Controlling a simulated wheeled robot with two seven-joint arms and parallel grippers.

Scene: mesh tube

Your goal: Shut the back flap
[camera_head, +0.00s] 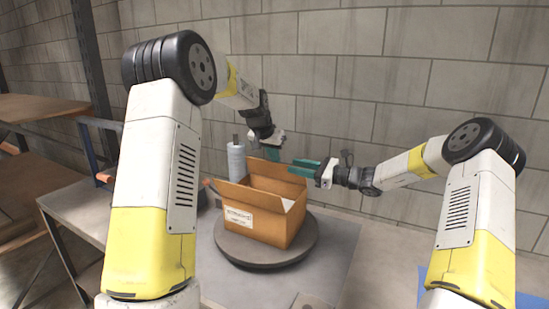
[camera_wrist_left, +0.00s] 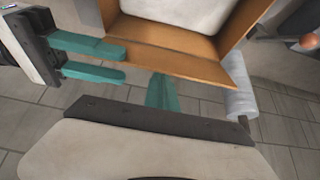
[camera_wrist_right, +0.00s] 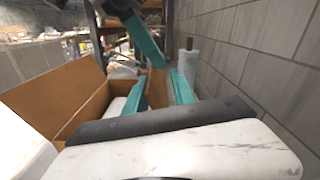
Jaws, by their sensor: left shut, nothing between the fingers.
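The open cardboard box (camera_head: 262,228) stands on a round dark turntable (camera_head: 247,262). Its back flap (camera_head: 275,178) is raised at the far side; it also shows in the left wrist view (camera_wrist_left: 165,58). My left gripper (camera_head: 268,150) is behind the box, shut and empty; its teal fingertips (camera_wrist_left: 162,90) are just outside the flap. My right gripper (camera_head: 305,168) is at the box's back right corner. Its fingers (camera_wrist_right: 160,88) are apart, with the brown flap showing between them; contact cannot be told. Something pale (camera_wrist_left: 185,10) lies inside the box.
A wrapped roll (camera_head: 236,162) stands behind the box at the left, near my left gripper. A block wall (camera_head: 340,100) is close behind. Wooden shelves (camera_head: 40,108) stand at the left. The grey table right of the turntable (camera_head: 345,250) is mostly clear.

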